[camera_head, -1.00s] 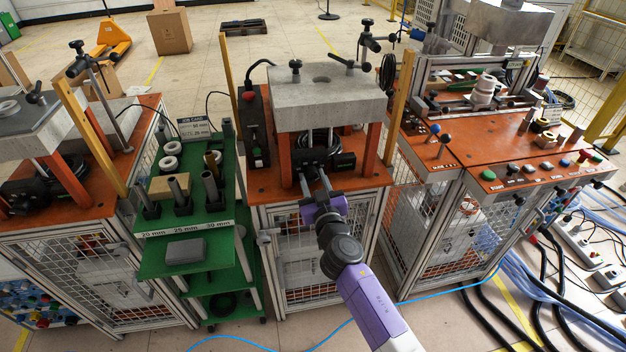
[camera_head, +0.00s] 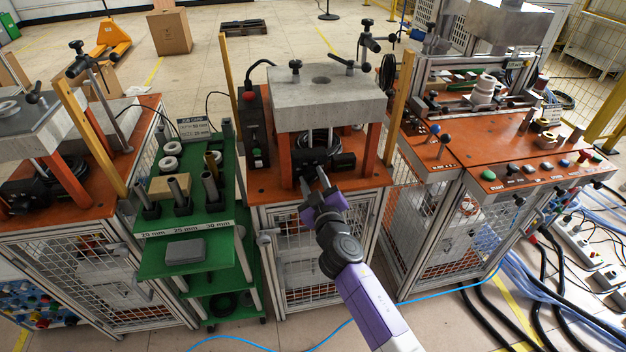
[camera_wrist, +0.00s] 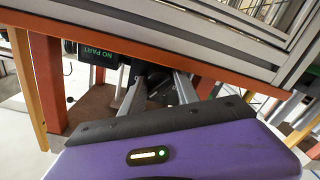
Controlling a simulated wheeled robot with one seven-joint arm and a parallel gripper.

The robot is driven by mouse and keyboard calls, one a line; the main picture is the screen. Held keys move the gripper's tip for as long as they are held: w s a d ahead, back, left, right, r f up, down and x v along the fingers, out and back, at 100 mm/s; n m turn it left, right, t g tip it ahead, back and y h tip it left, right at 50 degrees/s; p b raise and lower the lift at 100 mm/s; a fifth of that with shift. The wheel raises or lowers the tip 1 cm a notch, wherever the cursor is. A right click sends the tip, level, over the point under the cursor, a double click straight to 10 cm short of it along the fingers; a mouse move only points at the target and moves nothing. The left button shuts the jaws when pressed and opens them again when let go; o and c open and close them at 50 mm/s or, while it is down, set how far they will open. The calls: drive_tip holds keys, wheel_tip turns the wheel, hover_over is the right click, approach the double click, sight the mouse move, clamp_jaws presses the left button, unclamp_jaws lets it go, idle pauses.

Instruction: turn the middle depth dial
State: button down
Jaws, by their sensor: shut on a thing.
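The middle depth dial (camera_wrist: 157,76) is a dark, round part under the middle station's press block, mostly hidden in shadow and by my fingers. In the head view, my purple gripper (camera_head: 314,183) reaches in from the front, between the orange posts. Its two grey fingers end at the black dial unit (camera_head: 340,161). In the wrist view, my gripper (camera_wrist: 158,82) has one finger on each side of the dial, shut on it. The exact contact points are too dark to see.
A display reading "NO PART" (camera_wrist: 98,54) sits close beside the fingers. Orange posts (camera_head: 285,160) flank the opening, under a grey block (camera_head: 325,98). A green rack (camera_head: 210,220) stands at left and a button console (camera_head: 520,170) at right.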

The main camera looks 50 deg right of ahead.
drive_tip(key=shift+s+d, duration=0.1)
drive_tip(key=shift+d, duration=0.05)
drive_tip(key=c, duration=0.9)
unclamp_jaws()
drive_tip(key=shift+c, duration=0.2)
drive_tip(key=shift+m, duration=0.3)
